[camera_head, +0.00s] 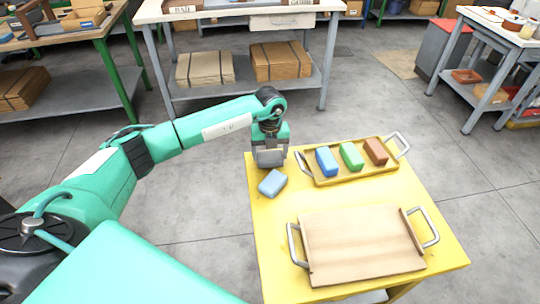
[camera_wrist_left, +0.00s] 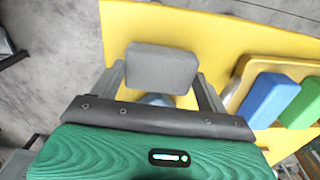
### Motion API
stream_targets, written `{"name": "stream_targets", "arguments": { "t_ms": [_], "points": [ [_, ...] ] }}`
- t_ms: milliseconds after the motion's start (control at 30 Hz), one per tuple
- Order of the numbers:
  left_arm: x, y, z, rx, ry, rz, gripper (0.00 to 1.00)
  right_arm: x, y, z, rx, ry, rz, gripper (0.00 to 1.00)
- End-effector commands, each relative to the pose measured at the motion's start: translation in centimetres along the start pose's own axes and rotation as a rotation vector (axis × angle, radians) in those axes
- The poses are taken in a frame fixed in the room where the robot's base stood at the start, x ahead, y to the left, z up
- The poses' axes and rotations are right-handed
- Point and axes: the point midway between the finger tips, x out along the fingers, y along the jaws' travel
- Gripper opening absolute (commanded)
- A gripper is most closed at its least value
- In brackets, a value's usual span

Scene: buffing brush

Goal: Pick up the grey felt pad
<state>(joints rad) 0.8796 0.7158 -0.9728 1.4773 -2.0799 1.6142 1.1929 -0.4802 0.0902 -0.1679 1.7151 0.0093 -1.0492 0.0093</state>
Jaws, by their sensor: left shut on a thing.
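My left gripper (camera_head: 270,152) is over the far left corner of the yellow table, its fingers pointing down. It is shut on the grey felt pad (camera_head: 270,159). In the left wrist view, the pad (camera_wrist_left: 160,68) sits between the two fingers (camera_wrist_left: 160,84), one at each end. I cannot tell how far the pad is above the table. A light blue block (camera_head: 272,182) lies just in front of the gripper at the table's left edge. In the left wrist view it (camera_wrist_left: 157,100) is mostly hidden. My right gripper is not in view.
A yellow tray (camera_head: 327,180) with metal handles holds a blue block (camera_head: 327,161), a green block (camera_head: 351,156) and a brown block (camera_head: 376,151), right of the gripper. A wooden board (camera_head: 360,245) with metal handles covers the table's front. Workbenches stand beyond, across open floor.

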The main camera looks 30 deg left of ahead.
Motion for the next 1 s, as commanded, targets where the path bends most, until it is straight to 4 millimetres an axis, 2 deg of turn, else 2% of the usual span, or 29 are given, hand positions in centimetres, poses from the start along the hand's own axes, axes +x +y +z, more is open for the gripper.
{"name": "stream_targets", "arguments": {
  "t_ms": [167, 500, 700, 800, 1000],
  "points": [
    [-2.9, 0.0, 0.1, 0.0, -0.004, -0.002, 0.54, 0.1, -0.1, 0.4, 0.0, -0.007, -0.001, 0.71],
    [-11.5, 0.0, 0.1, 0.001, -0.005, -0.003, 0.54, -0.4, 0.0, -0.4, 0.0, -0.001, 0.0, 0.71],
    [-15.6, 0.0, 0.0, 0.0, -0.003, -0.003, 0.54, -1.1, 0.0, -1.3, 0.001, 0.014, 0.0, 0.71],
    [-17.1, 0.0, 0.0, 0.0, -0.003, -0.003, 0.54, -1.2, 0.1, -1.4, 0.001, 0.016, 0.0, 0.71],
    [-18.7, 0.0, 0.0, 0.001, -0.001, -0.002, 0.54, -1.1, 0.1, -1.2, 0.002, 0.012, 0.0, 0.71]
  ]
}}
